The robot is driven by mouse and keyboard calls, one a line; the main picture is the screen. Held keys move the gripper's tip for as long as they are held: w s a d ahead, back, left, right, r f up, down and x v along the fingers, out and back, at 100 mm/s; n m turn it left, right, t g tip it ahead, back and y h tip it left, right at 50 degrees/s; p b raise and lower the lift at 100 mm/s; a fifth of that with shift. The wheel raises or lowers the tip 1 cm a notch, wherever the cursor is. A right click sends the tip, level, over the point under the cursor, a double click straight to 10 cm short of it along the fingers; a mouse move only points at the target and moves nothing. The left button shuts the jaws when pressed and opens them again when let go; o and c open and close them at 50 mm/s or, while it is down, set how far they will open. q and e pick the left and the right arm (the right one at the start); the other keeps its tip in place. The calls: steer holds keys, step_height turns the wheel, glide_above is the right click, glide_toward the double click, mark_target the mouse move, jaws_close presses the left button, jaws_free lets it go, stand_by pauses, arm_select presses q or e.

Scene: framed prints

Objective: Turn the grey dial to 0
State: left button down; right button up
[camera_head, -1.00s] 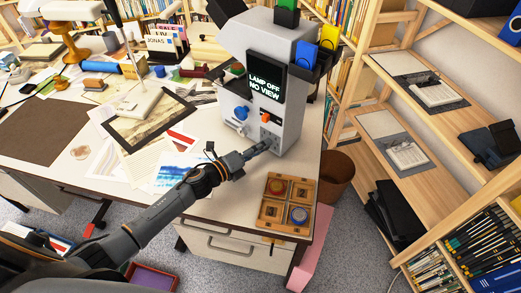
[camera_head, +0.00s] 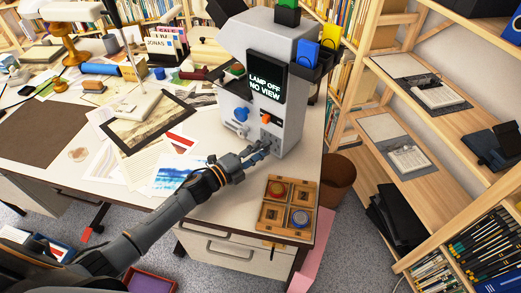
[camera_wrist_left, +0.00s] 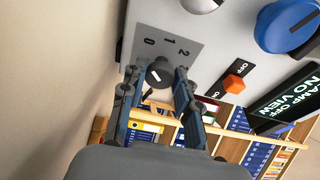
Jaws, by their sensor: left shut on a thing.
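The grey dial (camera_wrist_left: 160,74) is a small dark round knob with a white pointer mark. It sits on a grey plate (camera_wrist_left: 150,48) marked 0, 1 and 2. Which number the pointer meets is hard to tell. My left gripper (camera_wrist_left: 157,76) has one finger on each side of the dial and is shut on it. In the head view my left gripper (camera_head: 266,146) reaches the lower front of the grey-white machine (camera_head: 295,120) and mostly hides the dial. My right gripper is not in view.
The machine's screen (camera_head: 266,84) reads "LAMP OFF NO VIEW". A blue knob (camera_head: 241,114) and an orange switch (camera_head: 266,118) are near the dial. A wooden tray (camera_head: 272,212) with red and blue round pieces lies at the desk's front right. Papers and prints cover the left.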

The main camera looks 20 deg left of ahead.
arm_select(q)
steer(key=shift+s+f, duration=0.1)
steer(key=c, duration=1)
jaws_free()
steer(key=v, duration=1.2)
